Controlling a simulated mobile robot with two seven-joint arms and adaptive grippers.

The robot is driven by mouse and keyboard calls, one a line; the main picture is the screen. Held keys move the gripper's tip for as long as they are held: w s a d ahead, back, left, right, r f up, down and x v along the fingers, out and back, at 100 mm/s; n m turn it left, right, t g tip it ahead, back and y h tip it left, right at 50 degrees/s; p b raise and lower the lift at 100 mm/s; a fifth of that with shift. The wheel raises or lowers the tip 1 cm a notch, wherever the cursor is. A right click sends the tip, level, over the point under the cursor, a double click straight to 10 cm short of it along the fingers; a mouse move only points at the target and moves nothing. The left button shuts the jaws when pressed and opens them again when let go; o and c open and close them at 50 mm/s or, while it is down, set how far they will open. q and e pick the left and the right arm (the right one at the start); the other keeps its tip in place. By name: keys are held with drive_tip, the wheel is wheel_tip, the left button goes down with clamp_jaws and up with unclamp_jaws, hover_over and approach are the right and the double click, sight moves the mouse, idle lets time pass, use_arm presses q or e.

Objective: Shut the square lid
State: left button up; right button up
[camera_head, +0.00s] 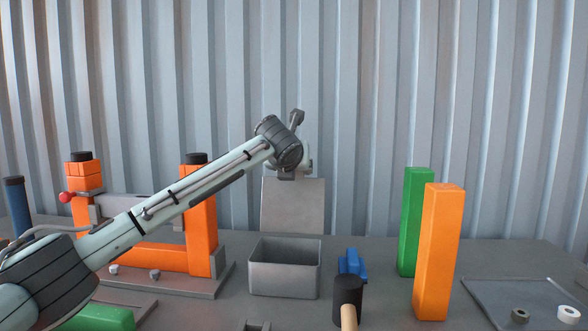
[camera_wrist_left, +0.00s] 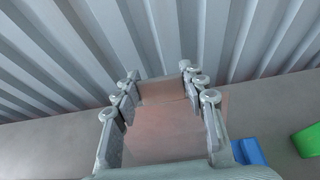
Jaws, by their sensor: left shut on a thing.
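The square lid (camera_head: 292,206) is a grey plate standing upright at the back edge of an open grey box (camera_head: 285,279). The box's inside shows, so the lid is raised. My left gripper (camera_head: 290,172) is at the lid's top edge, and the wrist partly hides its fingers. In the left wrist view, its fingers (camera_wrist_left: 162,82) stand on both sides of the lid (camera_wrist_left: 165,125), shut on it. My right gripper is not in view.
An orange frame (camera_head: 203,235) stands left, under my arm. Green (camera_head: 416,225) and orange (camera_head: 438,255) posts stand right of the box. A black-headed mallet (camera_head: 346,288) and a blue piece (camera_head: 352,263) are near its right side. A corrugated wall (camera_head: 370,100) is behind.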

use_arm(q)
clamp_jaws()
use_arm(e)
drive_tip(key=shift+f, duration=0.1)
use_arm(q)
drive_tip(key=shift+s+a+r+t+b, duration=0.1)
drive_tip(key=shift+s+a+t+b, duration=0.05)
drive_tip(key=shift+s+t+b, duration=0.35)
drive_tip(key=shift+s+a+t+b, duration=0.1)
drive_tip(key=shift+s+t+b, duration=0.2)
drive_tip(key=shift+s+b, duration=0.3)
drive_tip(key=s+a+t, duration=0.1)
drive_tip(key=s+t, duration=0.1)
drive_tip(key=s, duration=0.5)
drive_tip(key=shift+a+h, duration=0.15)
drive_tip(key=shift+h, duration=0.25)
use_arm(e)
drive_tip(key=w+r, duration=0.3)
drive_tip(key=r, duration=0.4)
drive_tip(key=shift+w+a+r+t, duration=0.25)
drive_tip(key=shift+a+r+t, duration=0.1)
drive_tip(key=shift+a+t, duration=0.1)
